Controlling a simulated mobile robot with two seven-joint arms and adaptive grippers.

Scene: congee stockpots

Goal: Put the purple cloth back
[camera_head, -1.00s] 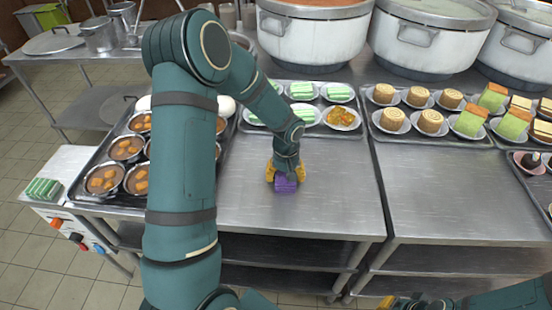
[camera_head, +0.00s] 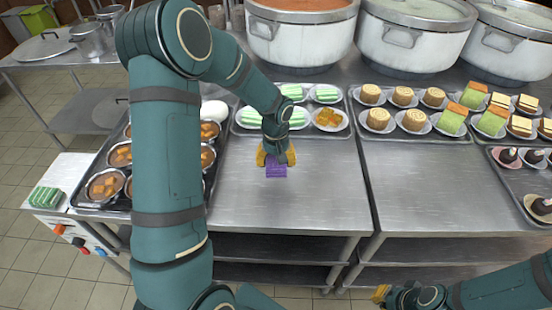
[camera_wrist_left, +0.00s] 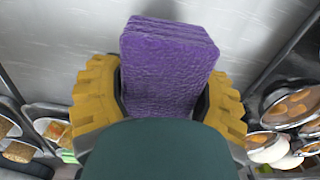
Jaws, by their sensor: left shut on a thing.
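The purple cloth (camera_head: 276,171) is a folded block, seen over the bare steel counter in the head view. My left gripper (camera_head: 276,157) is shut on it, with yellow fingers on both sides. In the left wrist view the cloth (camera_wrist_left: 168,65) sticks out between the fingers (camera_wrist_left: 160,95), its layered edge at the top. A gap to the counter is hard to judge. My right gripper (camera_head: 380,293) shows only partly at the bottom, away from the cloth, and its opening is unclear.
A folded green cloth (camera_head: 44,197) lies on a white control box (camera_head: 66,172) at left. Trays of green cakes (camera_head: 326,93), rolls (camera_head: 381,118) and brown bowls (camera_head: 104,184) border the clear counter (camera_head: 300,200). Large stockpots (camera_head: 300,38) stand behind.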

